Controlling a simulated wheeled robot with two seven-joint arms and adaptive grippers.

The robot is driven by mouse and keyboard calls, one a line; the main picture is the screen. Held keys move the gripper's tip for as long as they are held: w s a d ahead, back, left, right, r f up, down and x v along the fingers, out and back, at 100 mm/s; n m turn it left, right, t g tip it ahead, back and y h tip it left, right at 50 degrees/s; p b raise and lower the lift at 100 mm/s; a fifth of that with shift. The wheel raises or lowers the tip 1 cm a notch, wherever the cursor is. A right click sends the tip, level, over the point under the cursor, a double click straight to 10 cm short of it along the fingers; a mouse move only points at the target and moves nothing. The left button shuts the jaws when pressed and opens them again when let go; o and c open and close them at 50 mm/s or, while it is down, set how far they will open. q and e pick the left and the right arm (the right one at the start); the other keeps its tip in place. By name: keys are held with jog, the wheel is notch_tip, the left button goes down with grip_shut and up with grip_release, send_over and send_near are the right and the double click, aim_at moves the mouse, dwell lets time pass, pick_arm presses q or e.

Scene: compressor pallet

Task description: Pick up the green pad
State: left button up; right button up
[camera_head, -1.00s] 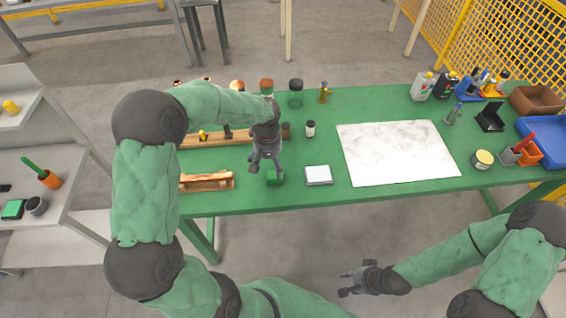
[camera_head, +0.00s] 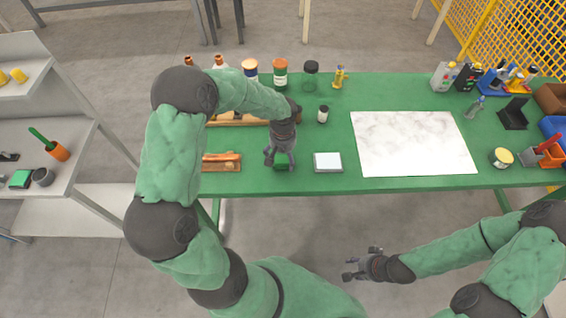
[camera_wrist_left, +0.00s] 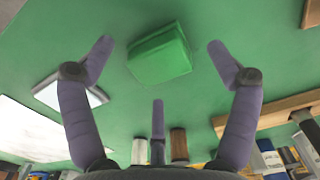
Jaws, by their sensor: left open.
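The green pad (camera_wrist_left: 160,53) is a small block lying on the green table (camera_wrist_left: 130,115), in the upper middle of the left wrist view. In the head view its edge shows by the table's front edge (camera_head: 284,164), partly hidden by my left gripper (camera_head: 278,157). My left gripper is open and empty, with its spread fingers (camera_wrist_left: 155,60) on either side of the pad in the wrist picture. I see no finger touching it. My right gripper (camera_head: 349,268) hangs in front of the table with its fingers apart and nothing between them.
A marble-like sheet (camera_head: 412,143) covers the table further right. Jars (camera_head: 280,74) stand behind. A shelf (camera_head: 75,150) stands at left.

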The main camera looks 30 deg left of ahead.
pick_arm(q)
notch_tip(320, 180, down, 2)
jog(key=shift+f, duration=0.25)
jog(key=c, duration=1.4)
jog(key=shift+r, duration=0.2)
jog(key=shift+r, duration=0.7)
jog(key=d+r, duration=0.1)
jog(key=r, duration=0.1)
jog(key=s+d+r+p, duration=0.1)
jog(key=d+r, duration=0.1)
jog(key=r, duration=0.1)
jog(key=s+d+r+p, duration=0.1)
jog(key=r, duration=0.2)
jog(key=shift+s+d, duration=0.25)
jog(key=shift+d, duration=0.1)
jog(key=s+d+r, duration=0.1)
jog(key=d, duration=0.1)
jog(key=s+d+r+p, duration=0.1)
jog(key=s+d, duration=0.1)
jog(key=d, duration=0.1)
jog(key=s+d+r, duration=0.1)
jog(key=d, duration=0.1)
jog(key=shift+s+d+r+p, duration=0.2)
jog(key=shift+d+p, duration=0.05)
jog(key=shift+p, duration=0.05)
